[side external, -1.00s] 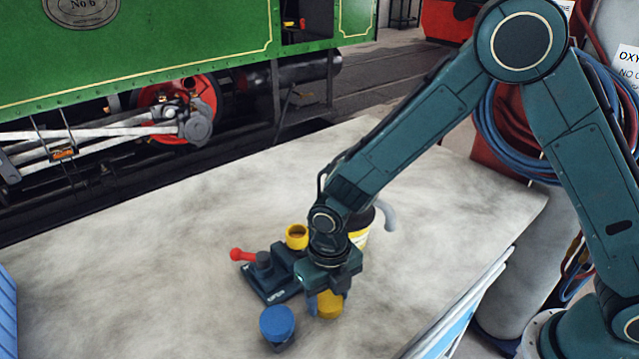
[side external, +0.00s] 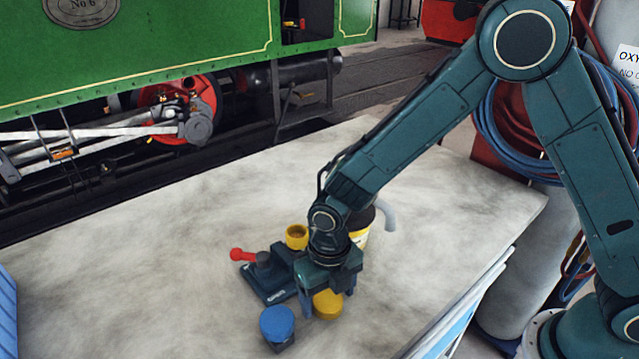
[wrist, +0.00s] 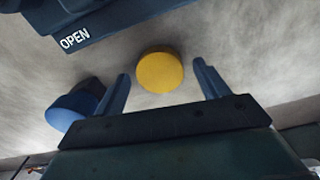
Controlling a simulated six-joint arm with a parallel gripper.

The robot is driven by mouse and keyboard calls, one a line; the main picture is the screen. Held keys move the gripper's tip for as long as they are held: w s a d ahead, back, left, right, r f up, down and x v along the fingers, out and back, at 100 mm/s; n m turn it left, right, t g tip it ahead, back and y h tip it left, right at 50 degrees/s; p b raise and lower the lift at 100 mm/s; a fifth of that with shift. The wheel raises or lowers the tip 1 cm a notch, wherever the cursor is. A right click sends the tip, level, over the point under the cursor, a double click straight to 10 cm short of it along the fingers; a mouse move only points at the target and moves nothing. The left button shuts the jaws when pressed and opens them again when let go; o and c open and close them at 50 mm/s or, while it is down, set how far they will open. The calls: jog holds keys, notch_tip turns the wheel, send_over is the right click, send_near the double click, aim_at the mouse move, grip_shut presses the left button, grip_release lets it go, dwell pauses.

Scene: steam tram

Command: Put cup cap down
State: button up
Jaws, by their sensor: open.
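The yellow cup cap (side external: 327,304) lies on the grey tabletop (side external: 120,260), just below my gripper (side external: 328,297). In the wrist view the round yellow cap (wrist: 160,72) sits between and slightly beyond the tips of my open fingers (wrist: 165,82), with a gap on each side. A yellow cup (side external: 297,237) stands at the dark blue fixture with a red knob (side external: 240,254), behind and left of my gripper. Part of the fixture is hidden by my gripper.
A blue round-topped piece (side external: 277,324) stands left of my gripper, close to its left finger. A dark container with a yellow label (side external: 360,236) and a grey handle is behind my wrist. A blue crate (side external: 6,310) is at the left edge. The table's left and far parts are clear.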

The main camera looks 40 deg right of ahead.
aim_at(332, 299)
notch_tip(332, 299, up, 12)
dwell(0.6)
jog(key=shift+f, duration=0.1)
dwell(0.4)
jog(key=s+d+r+m+t, duration=0.3)
jog(key=s+d+r+m, duration=0.4)
jog(key=d+r+m, duration=0.8)
jog(key=s+d+m+t, duration=0.2)
jog(key=s+d+m, duration=0.3)
jog(key=s+m, duration=0.6)
jog(key=shift+s+f+m+t, duration=0.2)
jog(key=shift+s+m+t, duration=0.15)
jog(key=shift+m, duration=3.95)
